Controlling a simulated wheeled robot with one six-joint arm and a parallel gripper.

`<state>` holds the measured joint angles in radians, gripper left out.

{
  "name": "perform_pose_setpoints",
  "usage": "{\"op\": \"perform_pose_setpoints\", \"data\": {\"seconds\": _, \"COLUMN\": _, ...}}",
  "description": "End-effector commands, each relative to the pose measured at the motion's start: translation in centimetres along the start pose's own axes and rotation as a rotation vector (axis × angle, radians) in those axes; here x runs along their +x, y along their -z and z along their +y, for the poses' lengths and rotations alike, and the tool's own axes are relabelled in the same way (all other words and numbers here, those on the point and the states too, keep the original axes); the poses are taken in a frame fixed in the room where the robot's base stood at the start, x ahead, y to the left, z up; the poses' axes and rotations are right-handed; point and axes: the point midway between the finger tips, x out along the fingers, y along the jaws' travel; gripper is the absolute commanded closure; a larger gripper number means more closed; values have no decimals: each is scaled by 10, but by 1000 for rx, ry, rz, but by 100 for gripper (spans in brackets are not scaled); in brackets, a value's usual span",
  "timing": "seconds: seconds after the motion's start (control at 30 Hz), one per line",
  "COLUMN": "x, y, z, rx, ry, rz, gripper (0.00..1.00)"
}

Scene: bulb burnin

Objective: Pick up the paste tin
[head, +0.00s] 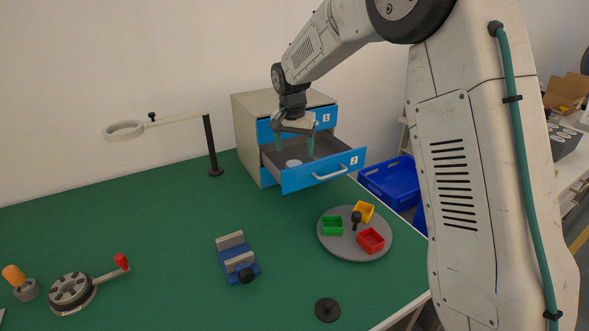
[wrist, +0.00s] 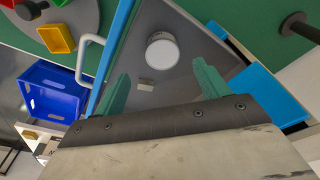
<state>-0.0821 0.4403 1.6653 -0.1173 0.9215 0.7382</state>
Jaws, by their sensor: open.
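The paste tin is a small round white-lidded tin (wrist: 162,51) lying inside the open drawer, and it also shows in the head view (head: 293,163). My gripper (head: 295,150) points down over the open drawer marked 2 (head: 325,172). In the wrist view the green fingers of my gripper (wrist: 158,82) are spread apart with nothing between them. The tin lies beyond the fingertips, roughly midway between them. A small grey block (wrist: 146,85) lies in the drawer near the left finger.
The drawer cabinet (head: 243,135) stands at the back of the green table (head: 150,220). A round tray (head: 350,248) with red, green and yellow bins stands in front. A magnifier stand (head: 211,150) is left of the cabinet. A blue crate (head: 390,183) is on the right, beyond the table.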

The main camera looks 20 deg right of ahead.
Motion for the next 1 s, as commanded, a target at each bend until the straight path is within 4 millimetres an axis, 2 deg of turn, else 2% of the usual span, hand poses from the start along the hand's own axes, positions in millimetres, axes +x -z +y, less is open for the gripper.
{"op": "perform_pose_setpoints", "data": {"seconds": 0.23, "x": 24, "y": -1, "z": -1, "rx": -1, "ry": -1, "rz": -2, "gripper": 26}}
{"op": "perform_pose_setpoints", "data": {"seconds": 0.5, "x": 61, "y": -2, "z": -5, "rx": -1, "ry": -1, "rz": -2, "gripper": 26}}
{"op": "perform_pose_setpoints", "data": {"seconds": 0.73, "x": 64, "y": -2, "z": -5, "rx": -1, "ry": 0, "rz": 0, "gripper": 26}}
{"op": "perform_pose_setpoints", "data": {"seconds": 0.77, "x": 64, "y": -2, "z": -5, "rx": -1, "ry": 0, "rz": 0, "gripper": 32}}
{"op": "perform_pose_setpoints", "data": {"seconds": 0.93, "x": 63, "y": -2, "z": -5, "rx": -1, "ry": 0, "rz": 0, "gripper": 79}}
{"op": "perform_pose_setpoints", "data": {"seconds": 1.0, "x": 63, "y": -2, "z": -5, "rx": -1, "ry": 1, "rz": 1, "gripper": 80}}
